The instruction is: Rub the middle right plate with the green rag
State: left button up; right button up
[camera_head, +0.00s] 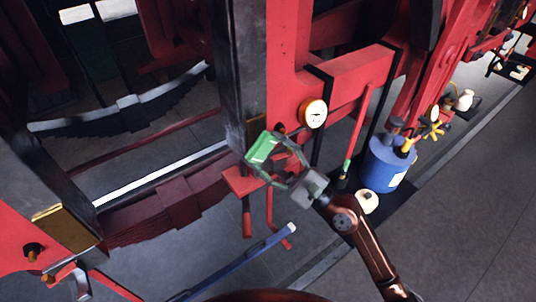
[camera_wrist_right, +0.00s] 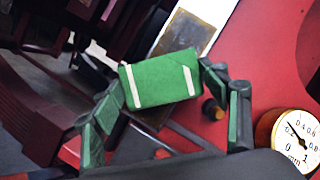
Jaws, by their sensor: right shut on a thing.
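My right gripper (camera_head: 272,158) is shut on the green rag (camera_head: 262,147), a folded green pad. In the right wrist view the rag (camera_wrist_right: 160,80) shows two white stripes and sits between the fingers. A brass-coloured plate (camera_head: 256,125) on the dark upright shows just above the rag and is partly hidden by it. In the right wrist view a brownish plate (camera_wrist_right: 188,38) with a pale margin shows behind the rag's upper edge. I cannot tell whether rag and plate touch. My left gripper is not in view.
A round gauge (camera_head: 313,113) is close right of my right gripper. A blue drum (camera_head: 387,163) stands further right. Another brass plate (camera_head: 68,228) is at the lower left. A blue bar (camera_head: 245,260) shows below. Red frame parts surround the plate.

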jog(key=shift+r+p, duration=3.9)
jog(key=shift+r, duration=0.8)
jog(key=shift+w, duration=0.1)
jog(key=shift+f, duration=0.15)
jog(key=shift+f+b, duration=4.25)
jog(key=shift+f, duration=0.05)
notch_tip(320, 180, down, 7)
jog(key=b, duration=0.6)
jog(key=shift+r, duration=0.1)
jog(key=shift+s+d, duration=0.55)
jog(key=shift+s, duration=0.2)
jog(key=shift+s+d, duration=0.5)
jog(key=shift+s, duration=0.2)
jog(key=shift+s+d, duration=0.7)
jog(key=shift+s, duration=0.3)
